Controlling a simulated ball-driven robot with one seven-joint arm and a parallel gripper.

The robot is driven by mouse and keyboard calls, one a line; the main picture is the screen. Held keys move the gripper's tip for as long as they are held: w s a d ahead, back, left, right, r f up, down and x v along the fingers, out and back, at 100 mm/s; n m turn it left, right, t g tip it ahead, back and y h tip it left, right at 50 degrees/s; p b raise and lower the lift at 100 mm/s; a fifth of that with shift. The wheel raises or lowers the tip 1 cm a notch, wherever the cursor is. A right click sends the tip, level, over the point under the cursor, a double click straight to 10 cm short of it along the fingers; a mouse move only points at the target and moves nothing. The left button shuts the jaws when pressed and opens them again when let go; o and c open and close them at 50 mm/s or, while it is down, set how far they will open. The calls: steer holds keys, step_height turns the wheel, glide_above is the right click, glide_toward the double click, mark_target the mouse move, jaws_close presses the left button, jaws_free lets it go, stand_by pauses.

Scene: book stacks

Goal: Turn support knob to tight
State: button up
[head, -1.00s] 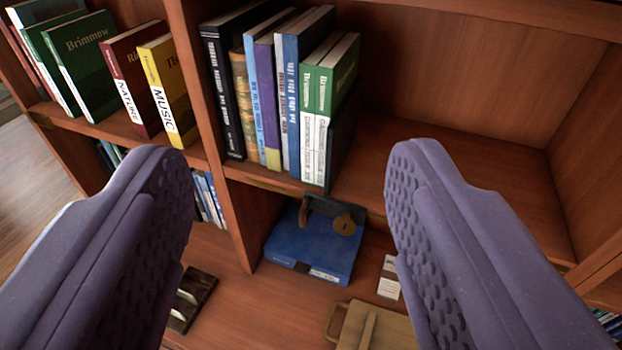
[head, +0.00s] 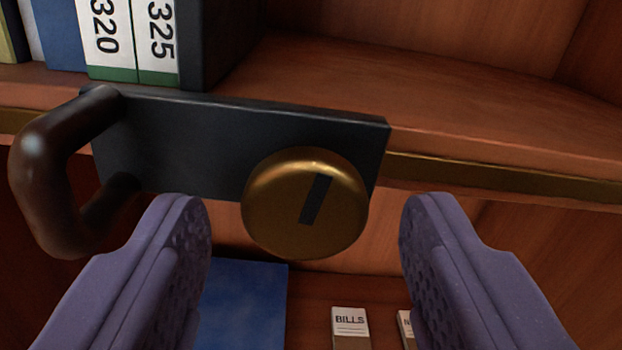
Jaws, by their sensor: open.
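The support knob (head: 275,215) is a round brass disc with a dark slot mark that leans a little right of upright. It sits on the right part of a dark metal plate (head: 215,140) at the shelf's front edge. A brown curved handle (head: 38,185) is fixed to the plate's left end. My gripper (head: 305,225) is open, with one purple finger left of the knob and one right of it, both apart from it. Nothing is between the fingertips except the view of the knob's lower part.
Books with number labels (head: 108,35) stand on the shelf (head: 450,105) behind the plate, at upper left. The shelf to their right is bare. Below are a blue box (head: 248,300) and a card marked BILLS (head: 350,322).

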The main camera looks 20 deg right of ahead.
steer(key=shift+w+d, duration=0.15)
steer(key=shift+w, duration=0.35)
steer(key=c, duration=1)
steer(key=shift+c, duration=0.2)
steer(key=m+b, duration=0.2)
steer(key=m, duration=0.3)
steer(key=m+b, duration=0.2)
steer(key=m, duration=0.4)
steer(key=shift+a+b, duration=0.2)
steer(key=shift+b, duration=0.1)
steer(key=m+b, duration=0.2)
steer(key=m, duration=0.3)
steer(key=shift+b, duration=0.4)
steer(key=m+b, duration=0.2)
steer(key=m, duration=0.3)
steer(key=shift+r+m+b, duration=0.15)
steer(key=shift+m+b, duration=0.2)
steer(key=shift+m, duration=0.05)
